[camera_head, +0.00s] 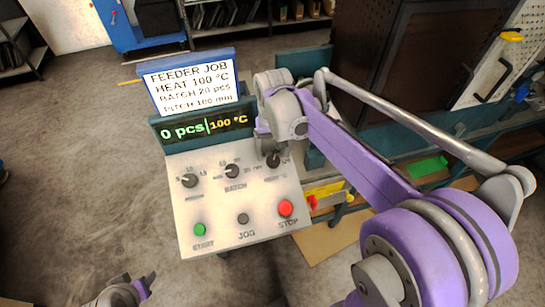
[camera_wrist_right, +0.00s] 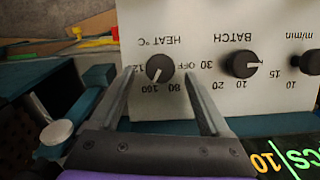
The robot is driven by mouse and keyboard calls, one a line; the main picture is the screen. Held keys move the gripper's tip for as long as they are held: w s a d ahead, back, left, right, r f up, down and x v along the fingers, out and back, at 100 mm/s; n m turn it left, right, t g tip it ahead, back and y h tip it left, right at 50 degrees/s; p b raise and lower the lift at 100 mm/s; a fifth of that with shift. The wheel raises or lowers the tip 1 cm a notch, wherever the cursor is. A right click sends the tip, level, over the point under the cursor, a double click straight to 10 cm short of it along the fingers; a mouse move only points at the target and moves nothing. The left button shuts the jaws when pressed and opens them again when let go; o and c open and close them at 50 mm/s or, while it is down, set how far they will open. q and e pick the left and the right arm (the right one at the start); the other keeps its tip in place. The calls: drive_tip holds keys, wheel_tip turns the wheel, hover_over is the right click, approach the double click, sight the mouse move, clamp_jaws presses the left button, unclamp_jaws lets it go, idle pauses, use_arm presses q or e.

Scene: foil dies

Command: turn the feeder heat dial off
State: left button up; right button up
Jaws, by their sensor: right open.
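The heat dial (camera_wrist_right: 160,68) is a black knob on the pale feeder panel (camera_head: 240,205). In the right wrist view it appears upside down, its white mark pointing toward 100; OFF is printed to its right. In the head view the dial (camera_head: 273,160) is at the panel's upper right, partly under my right gripper. My right gripper (camera_wrist_right: 159,74) is open, with one finger on each side of the dial; I cannot tell whether they touch it. My left gripper (camera_head: 137,280) is at the bottom left, apart from the panel, and its fingertips look spread and empty.
The display (camera_head: 205,127) reads 0 pcs and 100 °C, below a job sign (camera_head: 192,82) stating HEAT 100 °C. The batch dial (camera_head: 232,171) is beside the heat dial. Green start (camera_head: 200,229), grey jog (camera_head: 243,219) and red stop (camera_head: 286,208) buttons are lower down. Floor left is clear.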

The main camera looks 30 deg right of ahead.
sight(273, 159)
drive_tip(key=shift+f, duration=1.55)
drive_tip(key=shift+c, duration=0.3)
clamp_jaws()
